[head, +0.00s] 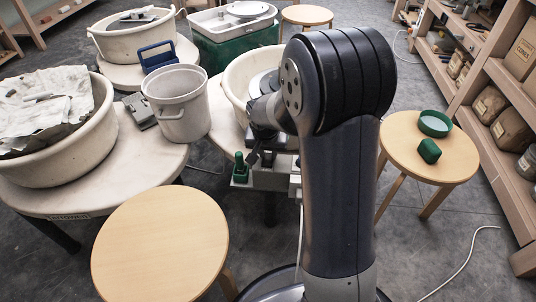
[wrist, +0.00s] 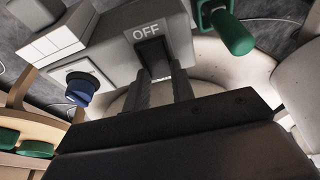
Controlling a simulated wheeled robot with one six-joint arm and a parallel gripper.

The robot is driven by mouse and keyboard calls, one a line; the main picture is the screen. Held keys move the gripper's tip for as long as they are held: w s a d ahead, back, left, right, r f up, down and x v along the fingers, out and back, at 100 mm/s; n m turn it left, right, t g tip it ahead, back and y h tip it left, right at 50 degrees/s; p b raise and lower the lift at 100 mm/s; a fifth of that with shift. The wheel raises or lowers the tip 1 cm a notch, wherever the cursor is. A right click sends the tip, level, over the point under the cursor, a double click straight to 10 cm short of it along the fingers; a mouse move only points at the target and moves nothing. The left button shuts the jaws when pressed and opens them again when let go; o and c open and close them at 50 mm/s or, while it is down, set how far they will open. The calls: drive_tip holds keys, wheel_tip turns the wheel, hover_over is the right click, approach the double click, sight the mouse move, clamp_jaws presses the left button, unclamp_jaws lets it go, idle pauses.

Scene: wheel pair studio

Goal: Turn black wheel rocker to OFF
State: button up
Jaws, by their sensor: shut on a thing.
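The black wheel rocker (wrist: 151,54) shows in the wrist view, set in a grey control box (wrist: 118,45) just below the printed word OFF. My gripper (wrist: 159,78) is at the rocker, with its two dark fingertips closed on either side of the rocker's lower end. Which way the rocker is tipped is hard to tell. In the head view the grey control box (head: 270,180) sits at the edge of the wheel table, and my arm hides most of my gripper and the rocker.
A green-handled lever (wrist: 232,32) stands close to the right of the rocker in the wrist view; a blue knob (wrist: 80,88) is on the left. In the head view, a grey bucket (head: 178,105), a bare stool (head: 160,245) and a stool with green items (head: 432,170) stand around.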

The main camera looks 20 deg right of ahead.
drive_tip(key=o, duration=1)
drive_tip(key=p+v, duration=0.4)
drive_tip(key=v, duration=0.7)
drive_tip(key=shift+f, duration=0.1)
